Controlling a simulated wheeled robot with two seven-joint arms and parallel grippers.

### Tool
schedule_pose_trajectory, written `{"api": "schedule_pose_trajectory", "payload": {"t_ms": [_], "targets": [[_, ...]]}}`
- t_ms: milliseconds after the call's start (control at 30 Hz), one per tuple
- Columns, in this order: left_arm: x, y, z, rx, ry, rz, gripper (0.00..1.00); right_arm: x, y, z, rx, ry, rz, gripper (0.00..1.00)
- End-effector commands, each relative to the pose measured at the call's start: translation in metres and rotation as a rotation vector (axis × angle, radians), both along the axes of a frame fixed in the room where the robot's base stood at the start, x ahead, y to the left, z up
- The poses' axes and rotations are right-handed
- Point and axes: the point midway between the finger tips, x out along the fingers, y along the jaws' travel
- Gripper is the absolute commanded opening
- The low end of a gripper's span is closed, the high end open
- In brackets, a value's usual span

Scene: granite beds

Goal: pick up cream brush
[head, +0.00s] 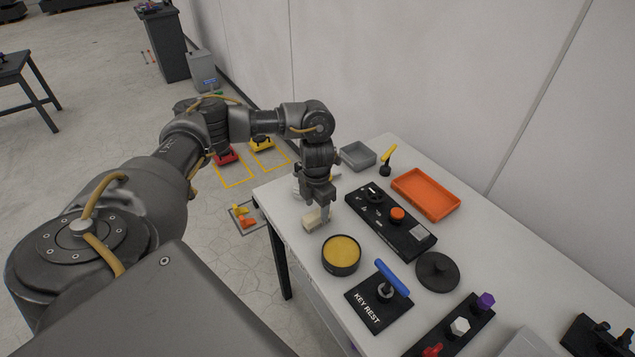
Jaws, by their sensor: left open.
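A small cream block, which looks like the cream brush (311,222), rests on the white table near its left edge, beside the round tin with yellow contents. My left gripper (322,213) points down right at it, with the fingertips at the block's right side. The fingers are open. They partly hide the brush, and I cannot tell whether they touch it or stand around part of it. My right gripper is not in view.
The round tin (341,255) stands close in front of the gripper. A black panel with an orange knob (397,214) lies to its right. An orange tray (426,194), grey tray (357,155), black lid (437,271) and KEY REST plate (366,312) crowd the table (541,297).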

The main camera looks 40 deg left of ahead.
Motion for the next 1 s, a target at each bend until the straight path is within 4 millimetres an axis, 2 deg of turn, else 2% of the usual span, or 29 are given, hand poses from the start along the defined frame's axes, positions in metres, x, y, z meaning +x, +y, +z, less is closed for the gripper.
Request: {"api": "schedule_pose_trajectory", "payload": {"t_ms": [167, 333, 500, 767, 1000], "targets": [[0.001, 0.000, -0.005, 0.002, 0.003, 0.001, 0.56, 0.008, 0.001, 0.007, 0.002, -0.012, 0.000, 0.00], [0.003, 0.001, -0.029, 0.002, 0.004, 0.001, 0.56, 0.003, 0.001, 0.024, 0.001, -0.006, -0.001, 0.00], [0.003, 0.001, -0.049, 0.001, 0.001, -0.001, 0.56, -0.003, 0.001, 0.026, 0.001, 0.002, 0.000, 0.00], [0.004, 0.001, -0.052, 0.000, -0.001, -0.001, 0.56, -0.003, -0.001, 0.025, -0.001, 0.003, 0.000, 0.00], [0.004, 0.001, -0.052, 0.000, -0.001, -0.001, 0.25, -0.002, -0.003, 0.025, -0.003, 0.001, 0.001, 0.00]]}}
